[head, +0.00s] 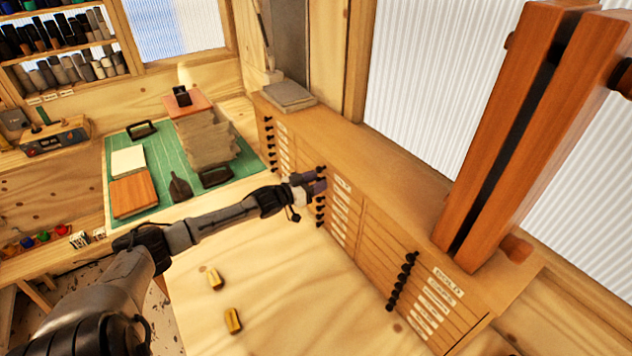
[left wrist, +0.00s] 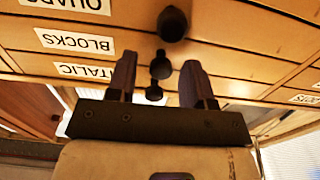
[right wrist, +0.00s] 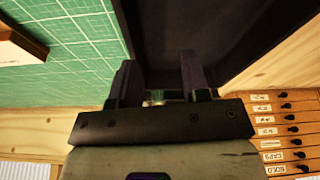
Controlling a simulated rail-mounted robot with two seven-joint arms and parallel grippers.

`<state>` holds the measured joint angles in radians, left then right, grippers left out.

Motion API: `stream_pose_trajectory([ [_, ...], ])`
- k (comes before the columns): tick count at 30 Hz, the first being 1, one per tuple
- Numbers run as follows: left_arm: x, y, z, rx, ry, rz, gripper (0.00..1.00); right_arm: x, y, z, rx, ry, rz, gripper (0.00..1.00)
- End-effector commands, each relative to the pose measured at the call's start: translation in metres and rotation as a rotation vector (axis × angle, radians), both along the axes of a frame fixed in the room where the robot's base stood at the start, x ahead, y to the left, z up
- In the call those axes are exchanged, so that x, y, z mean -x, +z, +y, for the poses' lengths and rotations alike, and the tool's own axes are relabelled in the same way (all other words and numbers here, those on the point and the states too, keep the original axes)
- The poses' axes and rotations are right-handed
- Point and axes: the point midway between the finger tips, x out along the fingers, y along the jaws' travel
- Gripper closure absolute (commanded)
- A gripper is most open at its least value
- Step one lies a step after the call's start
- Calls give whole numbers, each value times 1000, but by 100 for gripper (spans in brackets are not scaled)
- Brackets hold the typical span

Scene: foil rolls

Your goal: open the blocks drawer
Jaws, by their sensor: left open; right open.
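The wooden drawer cabinet (head: 375,230) runs along the back of the bench, with columns of black knobs and white labels. In the left wrist view the BLOCKS label (left wrist: 75,41) sits between QUADS and ITALIC. The knob in the BLOCKS row (left wrist: 160,65) shows between the fingers of my left gripper (left wrist: 158,80), which is open; I cannot tell whether they touch it. In the head view the left gripper (head: 314,183) is at the middle knob column and hides part of it. The drawer fronts look flush. My right gripper (right wrist: 158,82) is open and appears empty.
A green cutting mat (head: 150,160) with tools and sheets lies at the left. Two small yellow pieces (head: 215,278) (head: 233,320) lie on the bare bench front. A tall reddish wooden press (head: 520,130) stands on the cabinet's right. A dark surface (right wrist: 210,30) fills the right wrist view's top.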

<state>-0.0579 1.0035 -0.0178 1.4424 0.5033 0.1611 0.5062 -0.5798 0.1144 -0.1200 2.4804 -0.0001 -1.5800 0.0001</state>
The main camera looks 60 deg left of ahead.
Motion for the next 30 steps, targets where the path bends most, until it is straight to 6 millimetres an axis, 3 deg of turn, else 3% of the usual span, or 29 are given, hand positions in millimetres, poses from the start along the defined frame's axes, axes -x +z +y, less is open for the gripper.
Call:
stream_pose_trajectory([
  [13,-3,0,0,-1,0,0,53,0,0,-1,3,2,1,57],
  [27,-3,0,0,-1,0,0,98,0,-1,-3,10,7,1,57],
  [30,-3,0,0,-1,0,0,100,0,-1,-3,10,6,1,57],
])
